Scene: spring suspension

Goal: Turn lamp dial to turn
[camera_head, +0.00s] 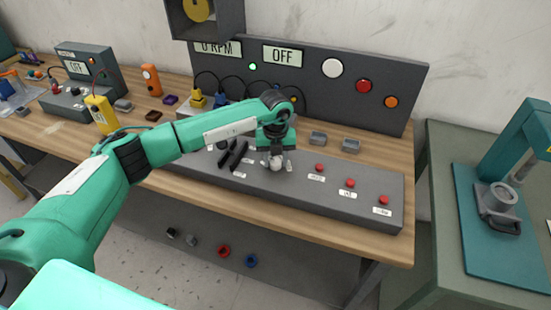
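My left gripper (276,164) points down over the grey control panel (300,190) on the wooden bench. Its two fingers are spread, one on each side of a pale round knob (276,163), which looks like the dial. The knob is partly hidden by the gripper, and I cannot tell if a finger touches it. On the upright back panel a display (283,56) reads OFF. A white round lamp (332,68), a red one (364,86) and an orange one (391,102) sit to its right. My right gripper is out of view.
Red buttons (350,183) line the panel right of the gripper, and black levers (238,155) stand close on its left. Two small grey blocks (350,145) lie behind. A yellow meter (102,113) stands left. A teal press (500,200) stands on the right table.

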